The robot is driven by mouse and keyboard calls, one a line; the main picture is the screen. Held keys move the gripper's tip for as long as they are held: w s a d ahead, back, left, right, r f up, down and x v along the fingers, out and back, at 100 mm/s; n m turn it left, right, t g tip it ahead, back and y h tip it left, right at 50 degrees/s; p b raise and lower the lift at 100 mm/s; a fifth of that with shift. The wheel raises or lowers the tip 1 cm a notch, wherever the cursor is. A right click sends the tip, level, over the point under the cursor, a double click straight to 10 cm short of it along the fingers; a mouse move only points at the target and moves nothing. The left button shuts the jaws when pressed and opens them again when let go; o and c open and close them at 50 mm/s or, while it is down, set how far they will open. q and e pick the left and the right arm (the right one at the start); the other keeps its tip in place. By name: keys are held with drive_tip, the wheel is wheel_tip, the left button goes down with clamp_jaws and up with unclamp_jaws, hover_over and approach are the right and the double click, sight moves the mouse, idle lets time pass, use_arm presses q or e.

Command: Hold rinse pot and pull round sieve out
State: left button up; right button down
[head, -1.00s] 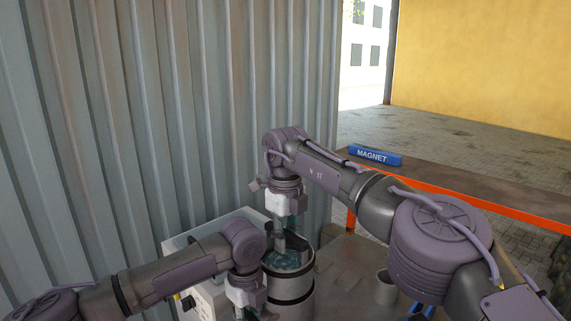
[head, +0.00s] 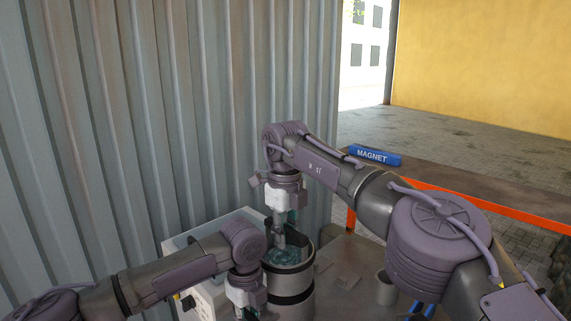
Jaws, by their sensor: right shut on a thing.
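The rinse pot (head: 293,299) is a grey metal cylinder with dark bands, standing upright at the lower middle of the head view. The round sieve (head: 283,257) shows as a teal, round shape inside the pot's mouth, with a grey upright piece rising from it. My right gripper (head: 280,232) points down over the pot and is shut on the round sieve; its fingertips are small and partly hidden. My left gripper (head: 250,311) points down at the pot's left side. Its fingertips are cut off by the lower frame edge, so its contact with the pot is unclear.
A white box-like unit (head: 202,296) stands behind my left arm, near the corrugated wall (head: 170,110). A grey cup (head: 386,289) and blue-handled items (head: 420,309) lie right of the pot. A blue MAGNET bar (head: 375,156) lies on the orange-edged bench (head: 470,186).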

use_arm(q)
drive_tip(key=o, duration=0.4)
drive_tip(key=shift+o, duration=0.2)
use_arm(e)
drive_tip(key=shift+r, duration=0.1)
wheel_tip(320, 180, up, 9)
drive_tip(key=p, duration=0.9)
use_arm(q)
wheel_tip(320, 180, up, 18)
drive_tip(key=shift+r, duration=0.2)
